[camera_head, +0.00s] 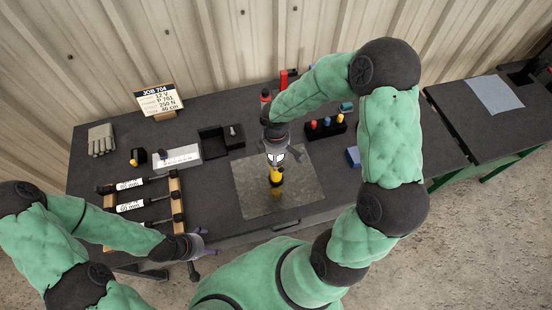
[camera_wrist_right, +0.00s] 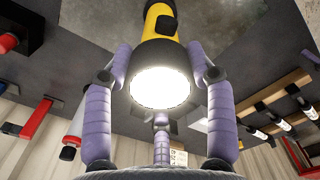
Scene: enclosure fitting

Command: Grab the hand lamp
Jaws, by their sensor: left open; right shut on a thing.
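The hand lamp (camera_head: 276,178) is yellow and black and is over the grey mat (camera_head: 300,188) in the middle of the workbench. In the right wrist view the lamp (camera_wrist_right: 161,80) points its bright, lit lens at the camera. My right gripper (camera_head: 277,158) comes from above and is shut on the lamp. In the right wrist view the purple fingers of this gripper (camera_wrist_right: 160,58) close on both sides of the lamp's head. I cannot tell whether the lamp touches the mat. My left gripper (camera_head: 198,250) is open and empty at the bench's front left, near the rack.
A wooden rack (camera_head: 176,200) with labelled black tools stands left. Behind are a white box (camera_head: 178,158), a black bin (camera_head: 220,141), a job sign (camera_head: 158,100) and gloves (camera_head: 101,140). A block with coloured knobs (camera_head: 326,127) and a blue block (camera_head: 353,156) are right.

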